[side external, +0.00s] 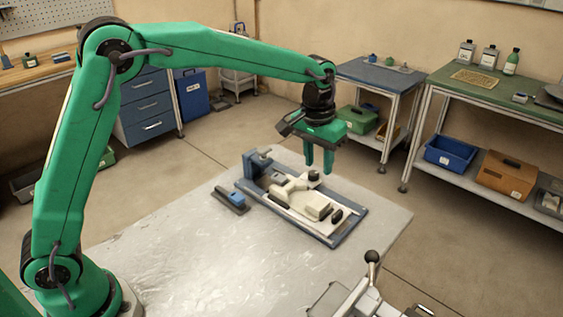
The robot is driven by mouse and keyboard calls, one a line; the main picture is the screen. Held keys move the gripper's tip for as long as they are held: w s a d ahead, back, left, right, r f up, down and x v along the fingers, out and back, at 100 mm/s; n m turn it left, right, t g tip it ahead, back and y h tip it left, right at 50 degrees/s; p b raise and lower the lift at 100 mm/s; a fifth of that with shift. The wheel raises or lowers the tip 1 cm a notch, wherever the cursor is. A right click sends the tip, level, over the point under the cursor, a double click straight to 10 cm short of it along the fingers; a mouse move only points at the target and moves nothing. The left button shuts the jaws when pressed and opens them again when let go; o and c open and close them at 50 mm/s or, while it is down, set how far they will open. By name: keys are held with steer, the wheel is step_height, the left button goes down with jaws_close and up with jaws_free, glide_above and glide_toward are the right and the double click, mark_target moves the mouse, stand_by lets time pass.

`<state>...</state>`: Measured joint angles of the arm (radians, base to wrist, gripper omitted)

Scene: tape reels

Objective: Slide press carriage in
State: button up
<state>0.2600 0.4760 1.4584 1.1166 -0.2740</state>
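The press (300,196) sits on the pale sheet on the floor, with a blue-grey base frame and an upright blue end block (257,163) at its left. A cream carriage (318,206) with dark round parts lies within the frame, towards its right end. My green gripper (318,168) hangs above the press with its two fingers pointing down. A gap shows between the fingers and nothing is seen in it. The fingertips are near a dark knob (313,176) in the picture; I cannot tell whether they touch it.
A small blue-grey block (230,199) lies left of the press. A metal device with a black ball-topped lever (372,257) stands at the bottom right. The pale sheet (215,255) is bare in front. A green-topped bench (490,85) stands behind at the right.

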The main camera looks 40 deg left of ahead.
steer(key=g, duration=0.1)
glide_above(338, 212)
step_height(338, 212, down, 8)
steer(key=shift+s+r, duration=0.1)
steer(key=shift+r, duration=0.1)
steer(key=shift+f, duration=0.1)
steer(key=shift+f, duration=3.8)
jaws_close()
